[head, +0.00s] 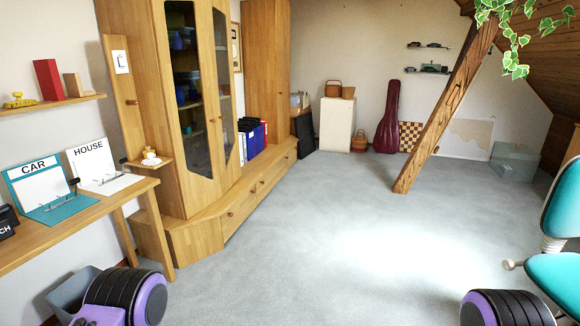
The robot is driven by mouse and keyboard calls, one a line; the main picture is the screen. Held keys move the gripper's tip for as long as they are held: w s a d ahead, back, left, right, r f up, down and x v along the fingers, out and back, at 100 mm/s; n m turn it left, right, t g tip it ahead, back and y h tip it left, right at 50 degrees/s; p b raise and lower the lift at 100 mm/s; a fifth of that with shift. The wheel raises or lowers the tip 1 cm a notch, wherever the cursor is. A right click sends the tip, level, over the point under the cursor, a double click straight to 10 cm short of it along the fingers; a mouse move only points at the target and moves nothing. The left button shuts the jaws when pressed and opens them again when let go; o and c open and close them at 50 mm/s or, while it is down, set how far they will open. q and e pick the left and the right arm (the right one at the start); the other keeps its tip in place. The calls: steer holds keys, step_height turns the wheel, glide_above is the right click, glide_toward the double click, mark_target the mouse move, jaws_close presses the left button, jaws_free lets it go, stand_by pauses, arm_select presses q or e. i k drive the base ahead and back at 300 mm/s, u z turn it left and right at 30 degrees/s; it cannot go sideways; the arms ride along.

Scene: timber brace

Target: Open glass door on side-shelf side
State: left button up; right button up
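The wooden cabinet (176,190) stands at the left against the wall. Its left glass door (188,85), on the side with the small side shelf (150,162), has a dark pane in a wooden frame and looks shut. A second, narrower-looking glass door (223,70) is to its right and also looks shut. A small round knob (216,120) shows near the seam between the doors; I cannot tell which door it is on. Items stand dimly behind the glass. Neither gripper is in view.
A desk (75,226) with CAR and HOUSE boards stands left of the cabinet. Drawers with knobs (229,213) jut out below the doors. A slanted timber post (446,110) and a teal chair (560,230) are at right. The grey carpet (330,240) is clear before the cabinet.

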mark_target(198, 192)
steer(key=u, duration=0.15)
steer(key=i, duration=2.7)
steer(key=u, duration=0.4)
steer(key=i, duration=1.5)
steer(key=u, duration=0.25)
